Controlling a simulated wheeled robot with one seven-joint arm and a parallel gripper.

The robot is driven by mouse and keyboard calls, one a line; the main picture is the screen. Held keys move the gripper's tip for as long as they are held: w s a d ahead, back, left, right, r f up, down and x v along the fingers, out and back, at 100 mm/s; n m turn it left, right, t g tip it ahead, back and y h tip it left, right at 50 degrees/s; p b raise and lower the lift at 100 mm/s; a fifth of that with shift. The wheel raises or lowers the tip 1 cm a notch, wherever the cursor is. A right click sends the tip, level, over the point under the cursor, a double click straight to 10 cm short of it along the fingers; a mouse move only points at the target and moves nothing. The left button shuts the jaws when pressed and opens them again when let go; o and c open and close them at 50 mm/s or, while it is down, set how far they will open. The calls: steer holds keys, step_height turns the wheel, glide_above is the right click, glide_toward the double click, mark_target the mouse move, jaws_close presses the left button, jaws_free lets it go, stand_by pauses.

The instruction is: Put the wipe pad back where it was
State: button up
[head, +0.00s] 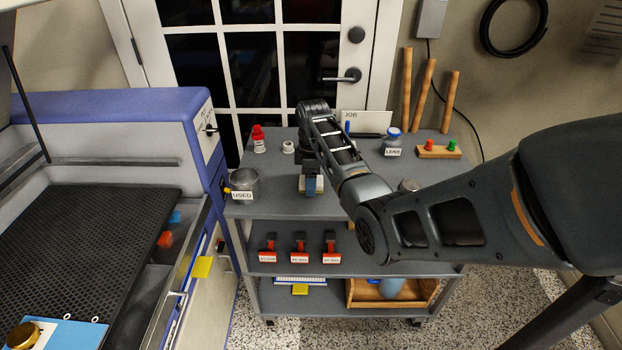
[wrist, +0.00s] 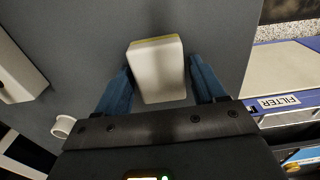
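The wipe pad (wrist: 158,75) is a white block with a yellow edge along its far end in the wrist view. In the head view it shows low at the cart top (head: 265,207), partly behind a blue finger. My gripper (wrist: 160,66) points down with its blue fingers spread on either side of the pad. A thin gap shows between pad and right finger; the left finger is very near the pad, and I cannot tell whether it touches. In the head view my gripper (head: 311,186) is near the cart's front edge.
A metal cup labelled USED (head: 243,183) stands left on the cart top. A red-capped bottle (head: 259,143), a white cup (head: 288,147), a LENS container (head: 393,143) and a JOB card (head: 365,122) stand behind. Red-handled tools (head: 300,250) are on the middle shelf. The laser machine (head: 110,130) is at left.

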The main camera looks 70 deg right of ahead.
steer(key=shift+o, duration=0.7)
step_height(320, 180, up, 12)
steer(key=shift+r, duration=0.2)
steer(key=shift+s, duration=0.15)
stand_by(0.3)
